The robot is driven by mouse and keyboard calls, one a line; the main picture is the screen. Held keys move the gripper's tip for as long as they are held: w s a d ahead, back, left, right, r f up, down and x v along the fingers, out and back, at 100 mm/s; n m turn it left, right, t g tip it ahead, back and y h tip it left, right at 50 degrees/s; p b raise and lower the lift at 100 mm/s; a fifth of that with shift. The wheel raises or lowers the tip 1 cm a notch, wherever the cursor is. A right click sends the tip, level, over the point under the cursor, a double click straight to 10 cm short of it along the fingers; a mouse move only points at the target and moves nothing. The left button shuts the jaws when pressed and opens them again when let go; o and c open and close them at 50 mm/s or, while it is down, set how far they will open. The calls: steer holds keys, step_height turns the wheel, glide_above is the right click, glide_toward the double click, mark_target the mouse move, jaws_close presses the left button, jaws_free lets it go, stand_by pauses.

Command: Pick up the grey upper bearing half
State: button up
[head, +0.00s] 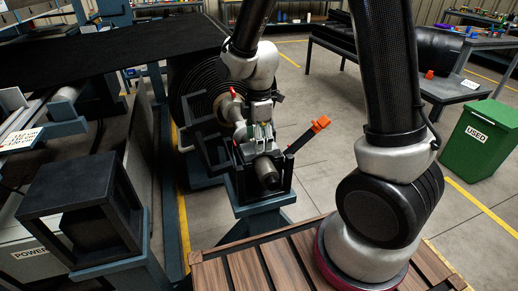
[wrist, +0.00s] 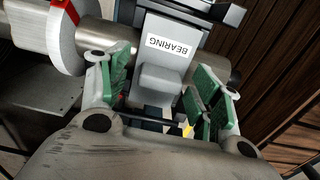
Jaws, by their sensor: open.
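The grey upper bearing half (wrist: 165,76) shows in the wrist view, with a white BEARING label and a raised block on top. It sits over a metal shaft (wrist: 117,38). My gripper (wrist: 160,86) is open, with its green-padded fingers apart on either side of the block. I cannot tell whether the pads touch it. In the head view my gripper (head: 260,132) is low over the blue bearing stand (head: 258,190) and hides most of the bearing half. The shaft end (head: 267,172) sticks out toward the camera.
An open clamp arm with an orange handle (head: 319,124) juts out right of the stand. A large black belt roll (head: 190,85) is behind it. A slatted wooden platform (head: 240,272) is in front. A green USED bin (head: 482,140) and a dark table (head: 445,88) stand right.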

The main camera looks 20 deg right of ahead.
jaws_close()
stand_by(0.3)
step_height(320, 180, up, 10)
stand_by(0.5)
